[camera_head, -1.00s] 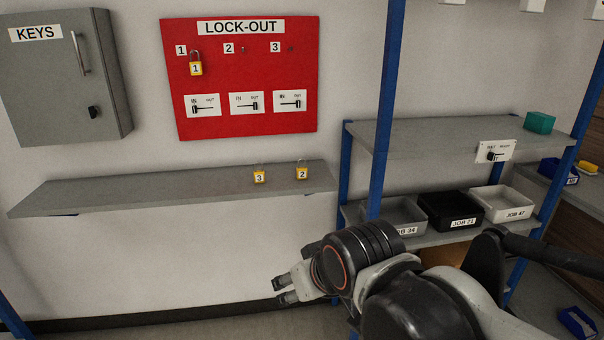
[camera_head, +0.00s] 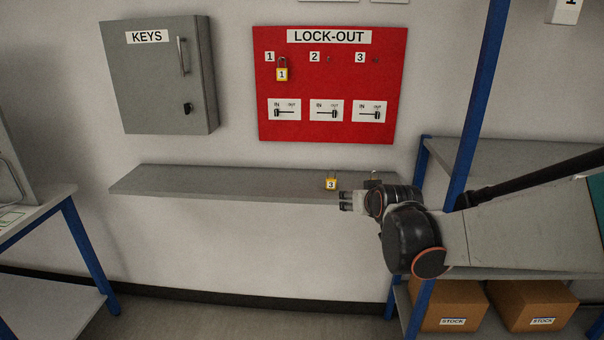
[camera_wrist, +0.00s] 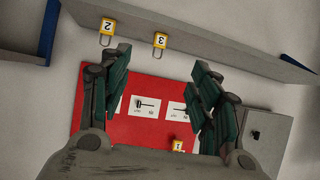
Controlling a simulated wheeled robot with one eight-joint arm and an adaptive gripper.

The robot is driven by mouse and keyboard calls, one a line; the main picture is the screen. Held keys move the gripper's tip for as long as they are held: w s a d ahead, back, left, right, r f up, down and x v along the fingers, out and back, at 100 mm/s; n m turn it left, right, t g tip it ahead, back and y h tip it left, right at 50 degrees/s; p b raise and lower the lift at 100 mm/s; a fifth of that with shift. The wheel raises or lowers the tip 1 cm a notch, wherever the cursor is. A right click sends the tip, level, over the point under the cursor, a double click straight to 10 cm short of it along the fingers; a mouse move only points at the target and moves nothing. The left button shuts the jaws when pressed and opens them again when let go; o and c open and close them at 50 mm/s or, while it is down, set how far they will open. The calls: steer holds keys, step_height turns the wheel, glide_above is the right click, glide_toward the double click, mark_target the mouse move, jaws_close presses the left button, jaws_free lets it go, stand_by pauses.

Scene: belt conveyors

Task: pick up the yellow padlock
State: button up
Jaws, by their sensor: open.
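Three yellow padlocks show. Padlock 1 (camera_head: 282,75) hangs on the red lock-out board under label 1. Padlock 3 (camera_head: 331,184) stands on the grey wall shelf; padlock 2 beside it is mostly hidden behind my arm in the head view. The wrist view, which is upside down, shows padlock 2 (camera_wrist: 106,27), padlock 3 (camera_wrist: 160,40) and padlock 1 (camera_wrist: 178,145). My gripper (camera_head: 345,201) is open and empty in front of the shelf. In the wrist view its fingers (camera_wrist: 162,62) are apart, with padlock 3 beyond the gap and touching neither finger.
The grey KEYS cabinet (camera_head: 165,80) hangs left of the lock-out board (camera_head: 330,88). The wall shelf (camera_head: 220,181) is clear on its left. A blue-posted rack (camera_head: 475,100) stands at the right, with STOCK boxes (camera_head: 449,305) below. A table (camera_head: 40,205) is at the left.

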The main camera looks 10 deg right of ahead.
steer(key=w+d+f+t+h, duration=0.1)
steer(key=w+d+f, duration=0.2)
steer(key=w+d, duration=0.2)
steer(key=w+d+f+m+t+h+p, duration=0.1)
steer(key=w+d+f, duration=0.3)
steer(key=w, duration=0.6)
steer(key=w+d+f+t+h, duration=0.1)
steer(key=w+d+f, duration=0.3)
steer(key=w+d, duration=0.3)
steer(key=shift+w+d+f+m+t+p, duration=0.15)
steer(key=shift+w+d+m+t+p, duration=0.2)
steer(key=shift+w+d+m, duration=0.1)
steer(key=shift+b+x, duration=1)
steer(key=shift+x, duration=1.6)
steer(key=shift+a, duration=0.2)
steer(key=shift+c, duration=0.6)
steer(key=c, duration=1.1)
